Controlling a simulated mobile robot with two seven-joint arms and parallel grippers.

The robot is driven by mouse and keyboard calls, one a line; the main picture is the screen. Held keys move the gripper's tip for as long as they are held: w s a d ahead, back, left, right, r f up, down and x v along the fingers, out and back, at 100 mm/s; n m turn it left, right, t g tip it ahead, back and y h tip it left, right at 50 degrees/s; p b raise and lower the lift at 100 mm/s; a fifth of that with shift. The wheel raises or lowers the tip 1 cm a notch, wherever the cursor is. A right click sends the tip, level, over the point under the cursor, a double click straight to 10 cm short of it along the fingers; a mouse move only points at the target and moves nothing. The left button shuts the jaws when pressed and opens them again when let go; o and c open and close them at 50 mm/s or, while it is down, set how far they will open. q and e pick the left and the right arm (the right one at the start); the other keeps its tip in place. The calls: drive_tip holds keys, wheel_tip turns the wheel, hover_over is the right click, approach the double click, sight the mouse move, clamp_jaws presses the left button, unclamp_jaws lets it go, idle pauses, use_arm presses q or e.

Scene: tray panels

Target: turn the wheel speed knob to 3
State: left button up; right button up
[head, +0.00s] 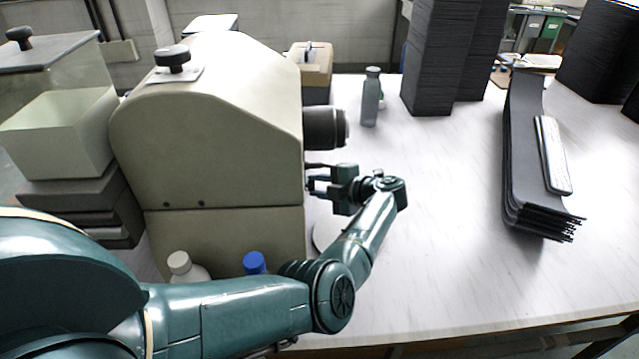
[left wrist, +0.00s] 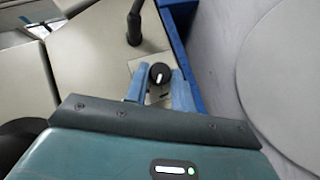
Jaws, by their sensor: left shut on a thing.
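The wheel speed knob (left wrist: 160,73) is a small round black knob with a white pointer line. It sits on a pale label plate on the beige machine (head: 215,130). In the left wrist view the blue fingers of my left gripper (left wrist: 160,84) are on either side of the knob, shut on it. The scale figures are too small to read. In the head view my left gripper (head: 318,185) is at the machine's right side, below the dark cylinder (head: 325,128), and the knob is hidden there. My right gripper is not in view.
A dark rod (left wrist: 134,24) stands out from the panel near the knob. A grey bottle (head: 371,98) and tall black stacks (head: 440,55) stand behind. A black strip stack (head: 530,150) lies at right. White (head: 181,264) and blue (head: 254,262) bottle caps show by my arm. The mid-table is clear.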

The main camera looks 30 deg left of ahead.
use_arm(q)
drive_tip(key=shift+g, duration=0.3)
idle(0.4)
drive_tip(key=o, duration=1)
drive_tip(key=shift+r, duration=0.15)
